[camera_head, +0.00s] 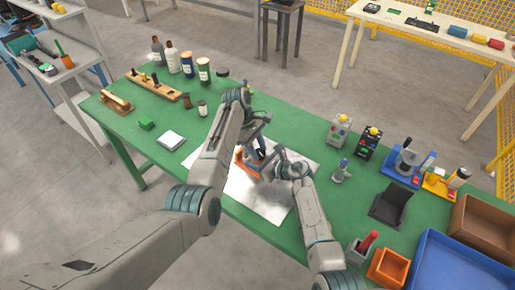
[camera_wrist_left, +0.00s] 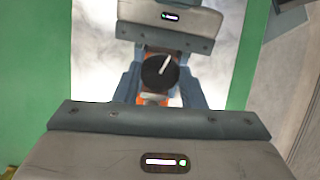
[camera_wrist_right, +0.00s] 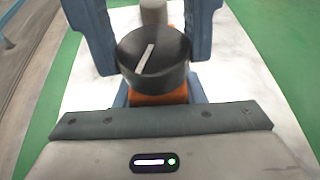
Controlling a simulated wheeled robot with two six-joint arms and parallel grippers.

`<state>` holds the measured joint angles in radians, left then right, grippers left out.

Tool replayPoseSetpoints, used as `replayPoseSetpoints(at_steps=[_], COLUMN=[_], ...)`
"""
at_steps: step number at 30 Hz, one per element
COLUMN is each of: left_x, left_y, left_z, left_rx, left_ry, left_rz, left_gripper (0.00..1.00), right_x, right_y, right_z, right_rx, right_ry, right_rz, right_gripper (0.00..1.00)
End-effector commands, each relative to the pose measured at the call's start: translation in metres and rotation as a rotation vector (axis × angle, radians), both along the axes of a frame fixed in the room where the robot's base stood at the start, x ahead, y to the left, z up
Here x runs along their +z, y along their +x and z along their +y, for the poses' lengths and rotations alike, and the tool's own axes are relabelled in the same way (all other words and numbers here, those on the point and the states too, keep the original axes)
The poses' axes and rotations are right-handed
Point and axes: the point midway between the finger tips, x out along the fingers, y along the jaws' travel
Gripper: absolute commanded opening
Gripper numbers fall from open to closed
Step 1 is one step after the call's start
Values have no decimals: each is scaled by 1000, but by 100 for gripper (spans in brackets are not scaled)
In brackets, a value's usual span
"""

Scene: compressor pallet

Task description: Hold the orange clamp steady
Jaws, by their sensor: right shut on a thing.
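The orange clamp (camera_head: 247,162) stands on a white sheet (camera_head: 262,200) in the middle of the green table. It is largely hidden by my grippers. A black round knob with a white mark (camera_wrist_right: 153,58) sits above orange parts (camera_wrist_right: 158,97) in the right wrist view. The knob also shows in the left wrist view (camera_wrist_left: 160,72). My right gripper (camera_head: 262,168) is shut on the orange clamp, low beneath the knob. My left gripper (camera_head: 262,142) comes from the far side. Its blue-grey fingers are spread on both sides of the knob, with gaps visible.
A wooden rack (camera_head: 155,88), bottles and jars stand at the far left. A green block (camera_head: 147,124) and a white box (camera_head: 171,141) lie left of the sheet. A small bottle (camera_head: 341,170), several devices, an orange bin (camera_head: 388,268) and a blue tray (camera_head: 460,265) stand to the right.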

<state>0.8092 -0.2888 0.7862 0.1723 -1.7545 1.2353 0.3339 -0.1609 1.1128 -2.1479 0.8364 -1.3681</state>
Motion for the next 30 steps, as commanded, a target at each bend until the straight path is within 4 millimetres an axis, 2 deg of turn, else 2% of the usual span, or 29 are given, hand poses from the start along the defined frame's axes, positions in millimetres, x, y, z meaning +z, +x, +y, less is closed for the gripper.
replayPoseSetpoints(at_steps=[13,30], left_x=[1,2], left_y=[1,4], left_z=[0,-3], left_rx=[-76,-500], left_ry=[2,2], left_rz=[0,-2], left_gripper=[14,14], right_x=[0,0], right_y=[0,0], right_z=[0,0], right_rx=[-1,0], right_ry=[0,-1], right_rz=[0,-1], right_gripper=[0,0])
